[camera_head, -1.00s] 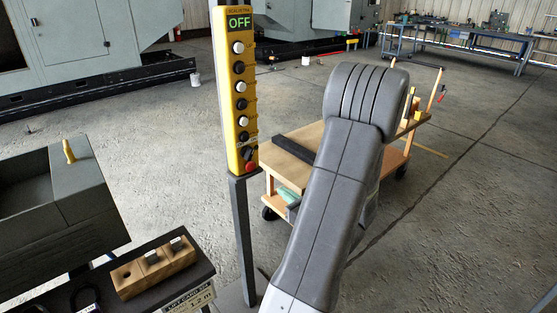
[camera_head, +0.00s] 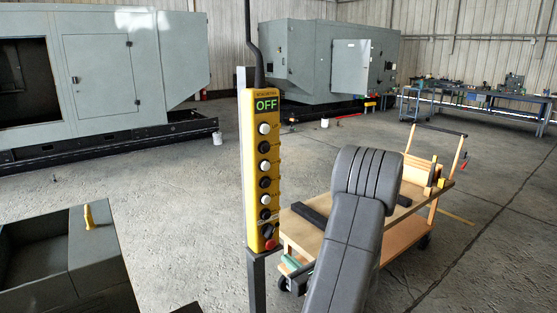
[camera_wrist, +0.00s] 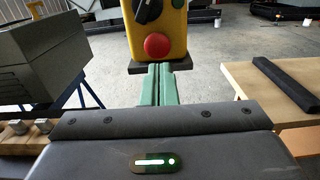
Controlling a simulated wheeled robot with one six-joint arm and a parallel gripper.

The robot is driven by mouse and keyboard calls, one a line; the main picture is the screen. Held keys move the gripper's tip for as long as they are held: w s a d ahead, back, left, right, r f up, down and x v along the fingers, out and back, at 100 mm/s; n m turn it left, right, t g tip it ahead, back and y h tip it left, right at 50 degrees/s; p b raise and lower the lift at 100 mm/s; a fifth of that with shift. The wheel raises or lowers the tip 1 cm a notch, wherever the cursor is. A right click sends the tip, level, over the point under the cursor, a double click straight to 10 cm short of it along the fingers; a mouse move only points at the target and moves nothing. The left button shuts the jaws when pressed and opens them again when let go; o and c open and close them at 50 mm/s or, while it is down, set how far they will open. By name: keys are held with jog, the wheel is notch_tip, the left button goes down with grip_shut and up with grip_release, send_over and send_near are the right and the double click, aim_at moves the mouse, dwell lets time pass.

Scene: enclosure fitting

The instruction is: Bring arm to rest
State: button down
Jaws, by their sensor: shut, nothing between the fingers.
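My arm (camera_head: 345,245) rises from the bottom of the head view, with its rounded grey joint in front of the wooden cart. My gripper (camera_wrist: 158,70) shows in the wrist view as two green fingers closed together with nothing between them. The fingertips appear just below the yellow control pendant (camera_wrist: 157,30) and its red button. I cannot tell whether they touch it. In the head view the pendant (camera_head: 263,170) stands upright on a post, left of my arm, and its display reads OFF.
The wooden cart (camera_head: 400,245) stands behind and right of my arm, with a dark bar on its top. A grey open box (camera_head: 95,260) is at lower left. Large grey enclosures (camera_head: 135,65) and a workbench (camera_head: 480,100) stand at the back. Open concrete floor lies between.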

jog(key=shift+v, duration=1.8)
jog(key=shift+s+a+r, duration=0.1)
jog(key=shift+a, duration=0.05)
